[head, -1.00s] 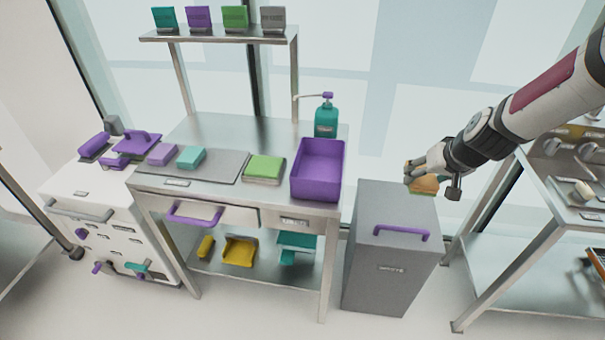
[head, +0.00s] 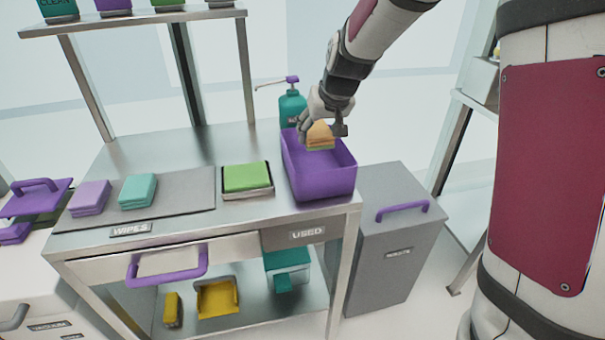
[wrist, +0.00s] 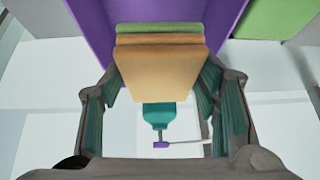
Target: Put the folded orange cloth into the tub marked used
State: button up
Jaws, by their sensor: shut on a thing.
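The folded orange cloth (head: 319,136) is between the fingers of my gripper (head: 322,128), which is shut on it. The cloth is over the opening of the purple tub (head: 322,186), near its back side; I cannot tell how far below the rim it reaches. A USED label is on the table edge just below the tub. In the wrist view the cloth (wrist: 160,70) is folded in layers, with a green layer along one edge, and the purple tub wall (wrist: 95,30) is behind it.
A teal pump bottle (head: 291,107) stands just behind the tub. A green cloth stack (head: 247,178) sits in a tray to its left. Purple (head: 90,197) and teal (head: 138,191) cloths lie on the grey WIPES mat. A grey waste bin (head: 392,240) stands right of the table.

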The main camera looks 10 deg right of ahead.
notch_tip(320, 180, down, 9)
jog(key=shift+f+b, duration=0.2)
jog(key=shift+b, duration=0.45)
jog(key=shift+r, duration=0.1)
jog(key=o, duration=1)
